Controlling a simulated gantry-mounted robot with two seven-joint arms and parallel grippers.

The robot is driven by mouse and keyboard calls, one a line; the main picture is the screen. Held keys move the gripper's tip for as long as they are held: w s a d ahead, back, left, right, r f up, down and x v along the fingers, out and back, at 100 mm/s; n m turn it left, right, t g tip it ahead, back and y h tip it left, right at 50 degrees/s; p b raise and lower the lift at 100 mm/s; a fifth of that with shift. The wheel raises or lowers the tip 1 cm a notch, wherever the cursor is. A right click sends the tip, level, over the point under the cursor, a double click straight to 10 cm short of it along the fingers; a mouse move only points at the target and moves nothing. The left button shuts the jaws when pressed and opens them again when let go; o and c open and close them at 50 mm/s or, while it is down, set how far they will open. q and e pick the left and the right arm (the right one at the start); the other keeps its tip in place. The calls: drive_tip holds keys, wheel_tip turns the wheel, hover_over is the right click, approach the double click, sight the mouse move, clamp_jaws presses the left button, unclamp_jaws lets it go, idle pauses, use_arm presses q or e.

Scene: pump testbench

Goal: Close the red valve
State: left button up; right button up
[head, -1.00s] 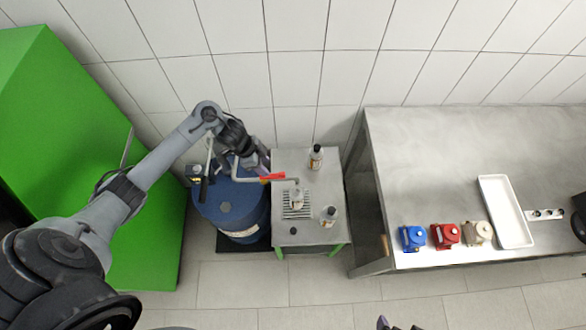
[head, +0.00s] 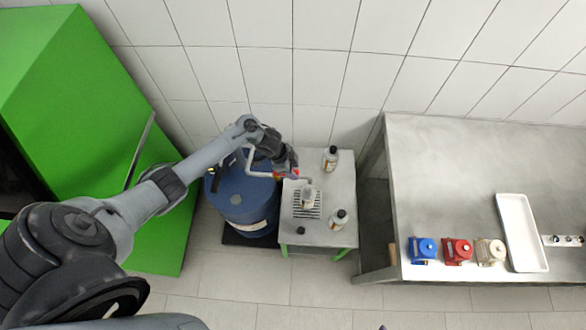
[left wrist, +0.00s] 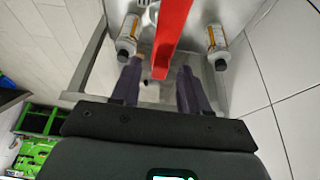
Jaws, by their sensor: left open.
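The red valve handle (left wrist: 172,35) is a long flat red lever in the left wrist view, its near end between the fingers of my left gripper (left wrist: 160,72). The fingers are open, with visible gaps on both sides of the lever. In the head view, my left gripper (head: 288,167) is over the red handle (head: 281,175) and partly hides it. The handle sits on a pale pipe (head: 262,173) running between the blue drum (head: 240,206) and the small metal table (head: 345,180). Only a tiny dark tip, possibly my right gripper, shows at the bottom edge.
A green cabinet (head: 70,110) is at left. A steel bench (head: 450,170) at right holds blue, red and beige devices and a white tray (head: 521,232).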

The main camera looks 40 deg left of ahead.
use_arm(q)
drive_tip(key=shift+f, duration=0.1)
drive_tip(key=shift+c, duration=0.4)
clamp_jaws()
